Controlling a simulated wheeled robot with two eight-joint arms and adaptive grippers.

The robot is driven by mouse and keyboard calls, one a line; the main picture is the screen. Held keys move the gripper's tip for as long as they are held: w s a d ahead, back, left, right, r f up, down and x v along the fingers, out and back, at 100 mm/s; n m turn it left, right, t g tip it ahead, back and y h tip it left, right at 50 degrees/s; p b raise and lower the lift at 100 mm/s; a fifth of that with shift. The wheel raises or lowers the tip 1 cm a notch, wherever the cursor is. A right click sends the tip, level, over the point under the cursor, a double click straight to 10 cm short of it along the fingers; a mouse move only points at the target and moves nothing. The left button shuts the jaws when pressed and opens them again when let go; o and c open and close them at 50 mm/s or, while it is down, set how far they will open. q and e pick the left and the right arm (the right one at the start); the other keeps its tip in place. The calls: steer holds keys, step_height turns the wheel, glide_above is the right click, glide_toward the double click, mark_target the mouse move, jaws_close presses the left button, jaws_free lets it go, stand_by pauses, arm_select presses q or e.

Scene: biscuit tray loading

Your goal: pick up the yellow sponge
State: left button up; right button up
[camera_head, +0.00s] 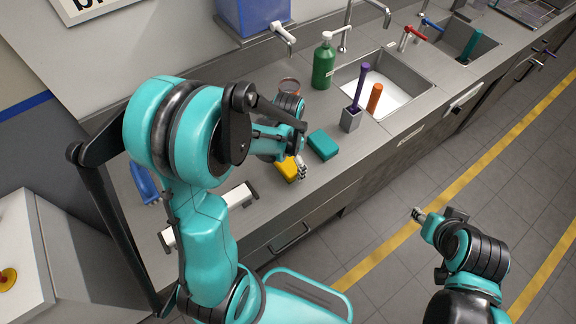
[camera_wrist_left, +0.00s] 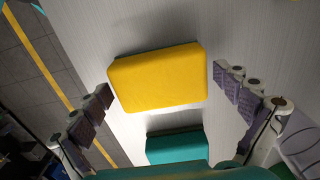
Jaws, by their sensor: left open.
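The yellow sponge (camera_head: 285,168) lies flat on the grey counter, partly hidden by my left gripper in the head view. In the left wrist view the yellow sponge (camera_wrist_left: 158,78) lies between the two fingers, with a gap on each side. My left gripper (camera_head: 301,168) is open just above it; its fingers show left and right in the left wrist view (camera_wrist_left: 168,100). My right arm's end (camera_head: 420,214) hangs over the floor at the right of the head view; its fingers are too small to read.
A teal sponge (camera_head: 323,145) lies just right of the yellow one, and also shows in the left wrist view (camera_wrist_left: 176,148). A grey holder (camera_head: 350,121) with a purple-handled brush, a green bottle (camera_head: 323,66) and a sink (camera_head: 398,72) stand farther right. A white-handled tool (camera_head: 236,197) lies left.

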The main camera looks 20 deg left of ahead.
mark_target(289, 163)
arm_select(q)
steer(key=c, duration=0.7)
steer(key=shift+r, duration=0.15)
steer(key=shift+r, duration=0.25)
steer(key=r, duration=0.1)
steer(key=r+p, duration=0.2)
steer(key=r, duration=0.1)
steer(key=shift+s+d, duration=0.1)
steer(key=shift+d, duration=0.15)
steer(key=s+d+r+p, duration=0.2)
steer(key=d+r, duration=0.4)
steer(key=d, duration=0.4)
steer(key=shift+s+d, duration=0.35)
steer(key=shift+s, duration=0.25)
steer(key=shift+o, duration=0.6)
steer(key=shift+r, duration=0.1)
